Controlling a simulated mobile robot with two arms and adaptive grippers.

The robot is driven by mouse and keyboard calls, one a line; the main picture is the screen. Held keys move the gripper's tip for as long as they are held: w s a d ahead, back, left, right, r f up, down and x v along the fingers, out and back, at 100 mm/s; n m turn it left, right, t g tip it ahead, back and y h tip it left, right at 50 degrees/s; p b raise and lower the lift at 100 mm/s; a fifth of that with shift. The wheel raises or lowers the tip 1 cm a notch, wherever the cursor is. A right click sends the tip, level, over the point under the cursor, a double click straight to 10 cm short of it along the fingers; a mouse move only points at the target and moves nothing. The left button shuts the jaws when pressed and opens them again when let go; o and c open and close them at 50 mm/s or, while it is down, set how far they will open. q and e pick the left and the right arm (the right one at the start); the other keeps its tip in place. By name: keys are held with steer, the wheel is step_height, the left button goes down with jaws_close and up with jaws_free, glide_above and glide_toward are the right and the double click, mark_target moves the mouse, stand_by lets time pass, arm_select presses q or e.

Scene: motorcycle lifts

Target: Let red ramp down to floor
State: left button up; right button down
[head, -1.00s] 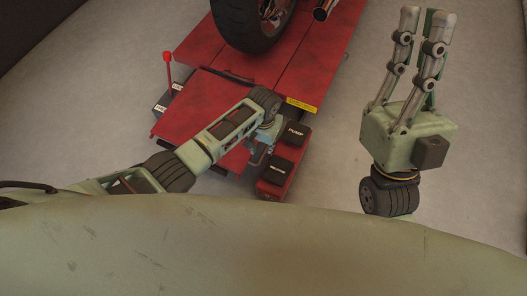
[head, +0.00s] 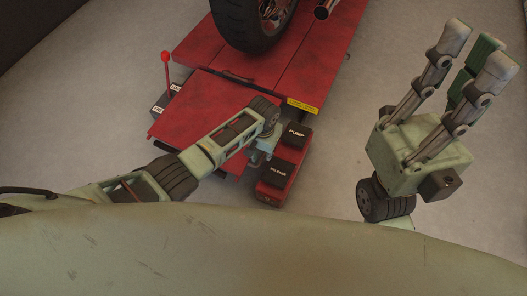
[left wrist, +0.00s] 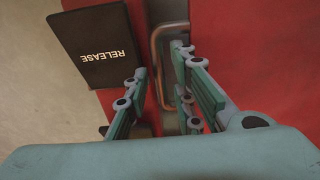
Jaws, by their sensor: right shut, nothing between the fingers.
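The red ramp (head: 205,110) is the flat plate at the near end of the red motorcycle lift (head: 305,60), below the rear tyre. It looks roughly level with the lift deck; its height above the floor cannot be judged. The red pedal unit beside it carries a black PUMP pedal (head: 296,135) and a black RELEASE pedal (head: 279,172). My left gripper (left wrist: 158,62) is open over the gap between the RELEASE pedal (left wrist: 100,45) and the red surface. A bent copper-coloured bar (left wrist: 156,60) shows between its fingers. My right gripper (head: 478,48) is shut and empty, fingers upward.
A motorcycle's rear tyre (head: 252,22) stands on the lift deck. A red-knobbed lever (head: 166,70) rises at the lift's left side. A yellow label (head: 302,105) is on the deck edge. Grey floor (head: 345,150) is clear right of the pedals.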

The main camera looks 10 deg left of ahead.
mark_target(263, 156)
arm_select(q)
jaws_close()
steer(key=shift+s+f+t, duration=0.2)
steer(key=shift+f+t, duration=0.3)
steer(key=shift+f, duration=1.1)
steer(key=shift+d, duration=0.1)
steer(key=shift+o, duration=1.3)
jaws_free()
